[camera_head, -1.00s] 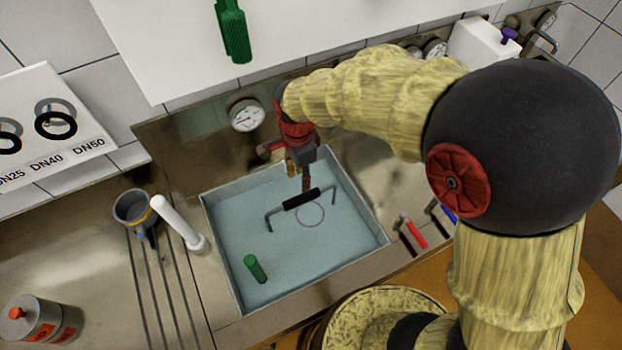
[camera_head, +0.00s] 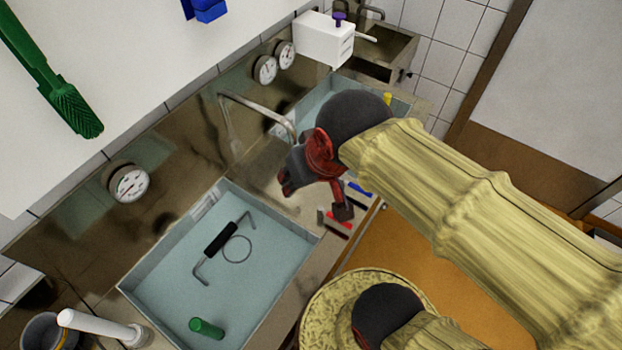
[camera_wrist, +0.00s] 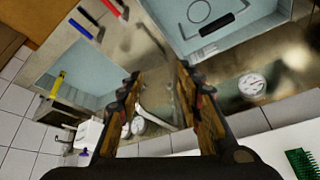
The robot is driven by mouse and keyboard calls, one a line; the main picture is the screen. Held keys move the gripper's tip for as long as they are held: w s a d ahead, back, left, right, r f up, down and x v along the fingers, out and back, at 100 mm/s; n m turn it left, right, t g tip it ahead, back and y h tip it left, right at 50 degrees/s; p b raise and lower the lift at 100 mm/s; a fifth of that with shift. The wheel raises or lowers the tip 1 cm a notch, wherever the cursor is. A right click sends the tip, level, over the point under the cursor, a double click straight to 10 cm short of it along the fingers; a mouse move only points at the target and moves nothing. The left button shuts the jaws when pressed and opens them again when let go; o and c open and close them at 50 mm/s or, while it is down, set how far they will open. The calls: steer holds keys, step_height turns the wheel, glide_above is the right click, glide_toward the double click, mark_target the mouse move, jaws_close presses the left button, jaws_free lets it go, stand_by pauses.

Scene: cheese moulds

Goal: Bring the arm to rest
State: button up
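My gripper (camera_head: 314,192) is in the air in the head view, right of the near basin and above the steel counter between the two basins. In the wrist view, the two fingers of my gripper (camera_wrist: 157,72) stand apart with nothing held between them. Steel counter and a curved tap show through the gap. My arm reaches in from the right side of the head view. Parts of the counter and far basin are hidden behind it.
The near water basin (camera_head: 140,290) holds a black-handled tool (camera_head: 221,238), a ring (camera_head: 237,249) and a green cylinder (camera_head: 206,328). Red-handled (camera_head: 337,222) and blue-handled (camera_head: 360,188) tools lie near the counter edge. A curved tap (camera_head: 262,107) stands beside the gripper. A white box (camera_head: 323,40) is behind.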

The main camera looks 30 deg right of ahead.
steer(key=shift+s+d+r+n, duration=0.15)
steer(key=shift+s+d+n, duration=0.45)
steer(key=shift+s, duration=0.2)
